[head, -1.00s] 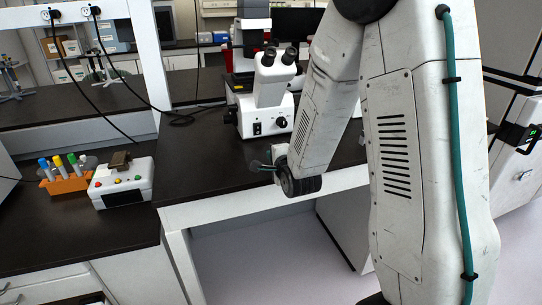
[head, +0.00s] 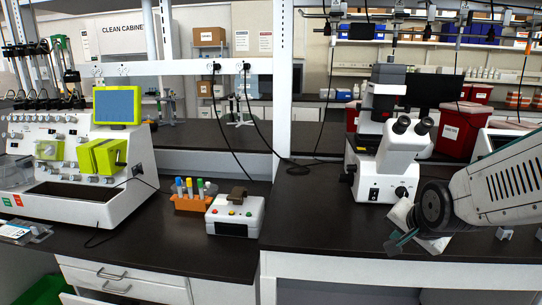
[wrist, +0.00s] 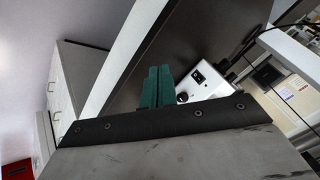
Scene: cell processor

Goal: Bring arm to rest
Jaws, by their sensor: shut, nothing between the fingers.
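My gripper (head: 398,243) is at the right of the head view, at the end of my white and grey arm, in front of the microscope (head: 388,160). Its teal fingers (wrist: 156,88) show close together in the wrist view, with nothing between them. The fingers are over or near the front part of the dark bench top, and I cannot tell the exact gap to it. The white microscope base also shows in the wrist view (wrist: 203,84), beyond the fingers.
A white cell processor (head: 75,205) with a green-framed screen stands at the left. An orange tube rack (head: 190,203) and a small white device (head: 236,215) with coloured buttons sit mid-bench. A red bin (head: 462,130) stands behind right. The bench (head: 310,215) is clear left of the microscope.

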